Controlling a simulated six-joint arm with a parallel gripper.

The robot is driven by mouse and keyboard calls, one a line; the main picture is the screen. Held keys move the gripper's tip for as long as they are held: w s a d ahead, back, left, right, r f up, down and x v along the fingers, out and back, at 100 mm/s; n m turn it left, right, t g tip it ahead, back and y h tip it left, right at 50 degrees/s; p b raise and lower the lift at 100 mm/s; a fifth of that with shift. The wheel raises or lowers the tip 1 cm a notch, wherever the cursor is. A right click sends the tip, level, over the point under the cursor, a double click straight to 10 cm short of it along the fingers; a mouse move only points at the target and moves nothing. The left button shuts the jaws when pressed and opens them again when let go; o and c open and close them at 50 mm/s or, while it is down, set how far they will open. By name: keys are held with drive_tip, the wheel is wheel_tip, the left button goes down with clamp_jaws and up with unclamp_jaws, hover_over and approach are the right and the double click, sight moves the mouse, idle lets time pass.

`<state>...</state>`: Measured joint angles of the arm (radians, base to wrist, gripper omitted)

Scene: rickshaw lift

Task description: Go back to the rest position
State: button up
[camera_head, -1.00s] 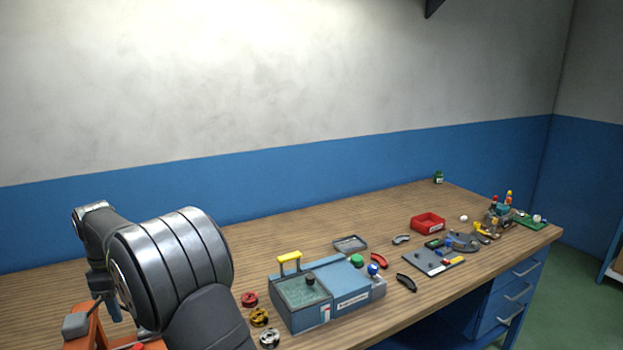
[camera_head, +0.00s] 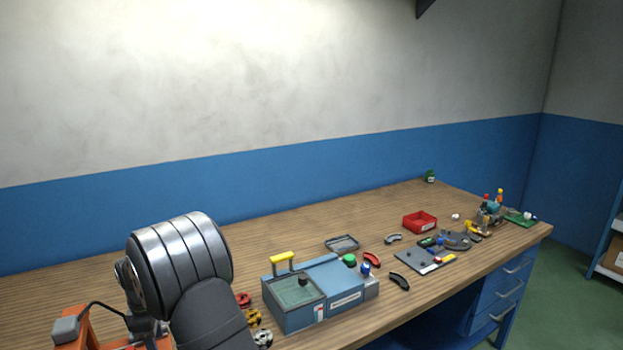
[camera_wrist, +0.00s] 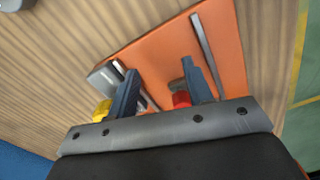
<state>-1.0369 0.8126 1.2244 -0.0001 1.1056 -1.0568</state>
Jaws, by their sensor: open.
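My gripper (camera_wrist: 155,90) shows in the wrist view with its two dark fingers apart and nothing between them. It faces an orange panel or stand (camera_wrist: 195,50) with metal strips on it; a red part (camera_wrist: 181,99) and a yellow part (camera_wrist: 103,108) show beside the fingers. How far the fingertips are from the panel I cannot tell. In the head view the gripper itself is out of sight; only my grey arm links stand at the lower left, beside the orange stand (camera_head: 85,330).
A blue-grey box with a yellow handle (camera_head: 318,293) stands on the wooden bench (camera_head: 180,243) right of my arm. Red, yellow and silver rings lie between them, partly hidden. A red bin (camera_head: 420,223), a grey plate (camera_head: 425,261) and small parts lie farther right.

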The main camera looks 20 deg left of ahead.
drive_tip(key=w+d, duration=0.5)
wheel_tip(320, 180, up, 16)
drive_tip(key=r, duration=0.1)
drive_tip(key=s+a+r+n+t, duration=0.1)
drive_tip(key=s+a+r, duration=0.1)
drive_tip(key=s+r, duration=0.2)
drive_tip(key=shift+s+t, duration=0.4)
drive_tip(key=shift+s, duration=1.45)
drive_tip(key=shift+o, duration=0.4)
